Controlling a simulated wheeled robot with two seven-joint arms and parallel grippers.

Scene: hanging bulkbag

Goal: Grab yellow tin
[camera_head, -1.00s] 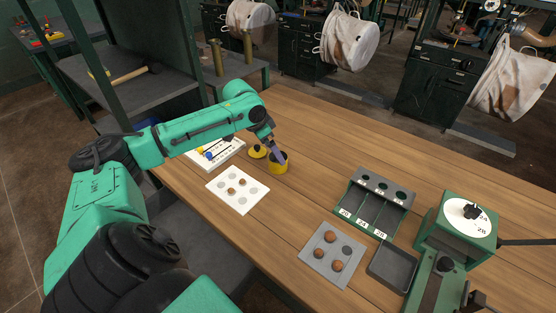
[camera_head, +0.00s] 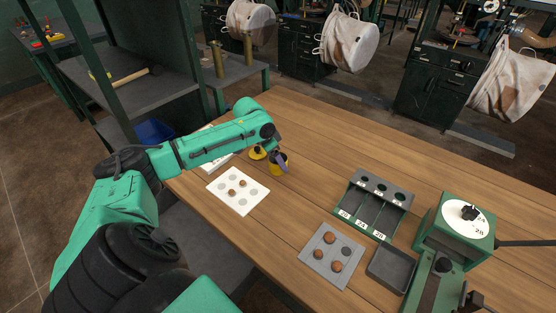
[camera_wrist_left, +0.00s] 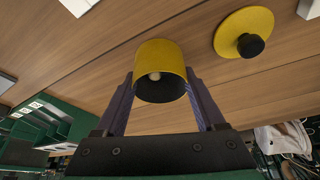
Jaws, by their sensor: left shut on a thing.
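The yellow tin (camera_head: 277,168) is an open cylinder with a dark inside, on the wooden table beyond the white card. In the left wrist view the tin (camera_wrist_left: 161,58) sits between the two fingers, and something small and pale shows inside it. My left gripper (camera_head: 280,160) is shut on the tin, one finger on each side; it also shows in the left wrist view (camera_wrist_left: 160,88). The yellow lid (camera_head: 257,153) with a black knob lies beside the tin, apart from it; it also shows in the left wrist view (camera_wrist_left: 228,32). My right gripper is out of view.
A white card (camera_head: 222,187) with round brown pieces lies nearer. To the right are a grey plate (camera_head: 318,271) with brown pieces, a green divided rack (camera_head: 352,198), a dark tray (camera_head: 374,277) and a green dial device (camera_head: 428,237).

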